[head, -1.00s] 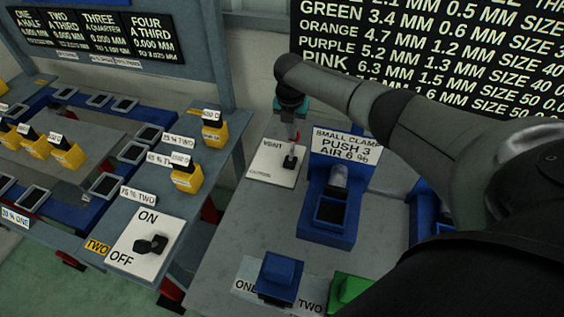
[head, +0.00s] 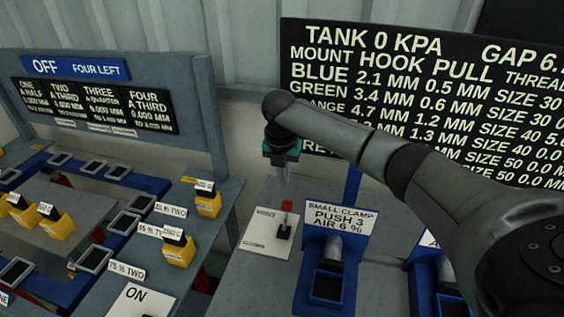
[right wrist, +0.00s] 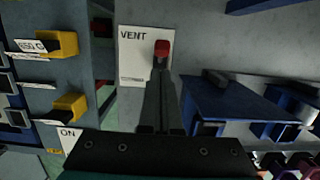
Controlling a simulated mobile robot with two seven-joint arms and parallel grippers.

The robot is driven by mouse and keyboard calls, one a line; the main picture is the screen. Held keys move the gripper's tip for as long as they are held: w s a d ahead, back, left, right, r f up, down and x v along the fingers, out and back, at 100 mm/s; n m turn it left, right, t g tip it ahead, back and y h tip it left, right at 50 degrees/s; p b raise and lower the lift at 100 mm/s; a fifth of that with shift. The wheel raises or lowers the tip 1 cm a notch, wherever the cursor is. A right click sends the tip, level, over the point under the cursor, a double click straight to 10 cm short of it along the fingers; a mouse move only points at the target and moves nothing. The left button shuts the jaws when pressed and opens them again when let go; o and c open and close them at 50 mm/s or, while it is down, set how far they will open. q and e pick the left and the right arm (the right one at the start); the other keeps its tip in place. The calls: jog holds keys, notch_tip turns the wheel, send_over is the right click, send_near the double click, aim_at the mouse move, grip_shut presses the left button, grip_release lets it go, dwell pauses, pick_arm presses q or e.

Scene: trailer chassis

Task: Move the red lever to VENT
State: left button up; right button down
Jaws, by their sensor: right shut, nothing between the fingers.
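The red lever (head: 287,206) rises from a black base on a white plate (head: 262,240) at the back of the grey bench. In the right wrist view, the lever's red tip (right wrist: 162,47) is beside the word VENT on the plate (right wrist: 133,66), level with it or slightly below. The lever's lower part is hidden there behind my fingers. My right gripper (head: 283,181) is shut and empty, pointing down just above the red tip with a small gap. It also shows in the right wrist view (right wrist: 161,82). My left gripper is out of view.
A blue small-clamp fixture (head: 325,270) stands just right of the plate. A console with yellow blocks (head: 178,250) and an ON switch plate (head: 135,302) is on the left. A black board (head: 420,85) behind reads TANK 0 KPA at its top.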

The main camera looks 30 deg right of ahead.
jog(key=r, duration=0.3)
jog(key=s+a+r, duration=0.1)
jog(key=r, duration=0.1)
jog(key=shift+a+r, duration=0.1)
dwell(0.4)
